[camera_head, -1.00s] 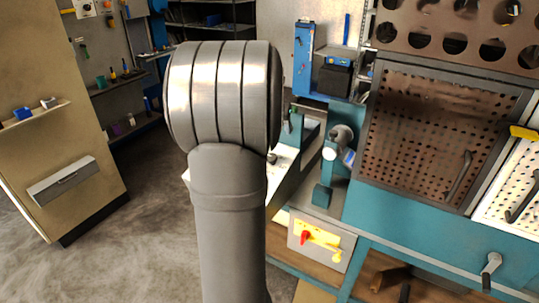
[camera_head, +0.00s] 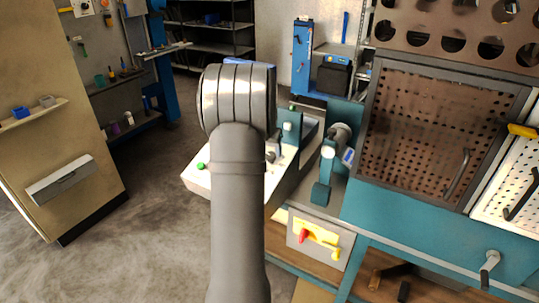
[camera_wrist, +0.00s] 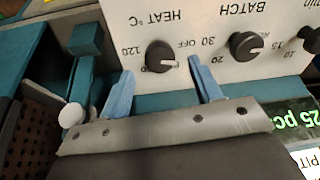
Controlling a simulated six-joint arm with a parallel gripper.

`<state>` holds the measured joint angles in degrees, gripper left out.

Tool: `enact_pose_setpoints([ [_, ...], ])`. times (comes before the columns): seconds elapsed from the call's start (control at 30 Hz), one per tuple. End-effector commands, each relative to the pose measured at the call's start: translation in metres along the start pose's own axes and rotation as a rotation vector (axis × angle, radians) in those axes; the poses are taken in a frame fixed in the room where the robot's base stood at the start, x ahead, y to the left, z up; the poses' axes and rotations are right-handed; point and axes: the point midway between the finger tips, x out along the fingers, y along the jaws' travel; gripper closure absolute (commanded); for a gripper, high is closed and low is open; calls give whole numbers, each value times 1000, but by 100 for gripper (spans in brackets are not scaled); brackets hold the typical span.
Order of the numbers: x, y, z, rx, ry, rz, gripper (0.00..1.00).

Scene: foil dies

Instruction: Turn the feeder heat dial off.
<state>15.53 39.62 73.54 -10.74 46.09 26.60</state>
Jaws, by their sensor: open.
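In the wrist view the feeder's white panel (camera_wrist: 195,20) appears upside down. Its heat dial (camera_wrist: 160,56) is a black knob with a white pointer mark toward the right. "HEAT °C", "120" and "OFF" are printed around it. My gripper (camera_wrist: 163,80) is open, its two blue fingers apart on either side of the heat dial's line, tips just short of it in the picture. I cannot tell whether they touch the panel. Nothing is between the fingers. In the head view my arm hides the gripper and the dial; the white feeder top (camera_head: 197,181) shows beside it.
The batch dial (camera_wrist: 245,45) sits right of the heat dial, with another knob (camera_wrist: 311,38) at the edge. A green display (camera_wrist: 298,113) is at lower right. A teal bracket (camera_wrist: 84,65) stands left.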

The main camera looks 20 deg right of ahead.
Motion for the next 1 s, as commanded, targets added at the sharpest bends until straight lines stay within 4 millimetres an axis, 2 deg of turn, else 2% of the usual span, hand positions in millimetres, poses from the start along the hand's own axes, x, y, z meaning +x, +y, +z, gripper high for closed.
enact_pose_setpoints([
  [0.1, 20, 0, 0, 0, -2, 1, 41],
  [0.23, 32, 0, 0, 1, -1, 0, 41],
  [0.6, 37, 0, 0, 1, 1, 0, 41],
  [0.67, 37, 0, 0, 1, 1, 0, 51],
  [0.83, 37, 0, 0, 1, 1, 0, 84],
  [1.0, 37, 0, 0, -16, -1, -2, 85],
])
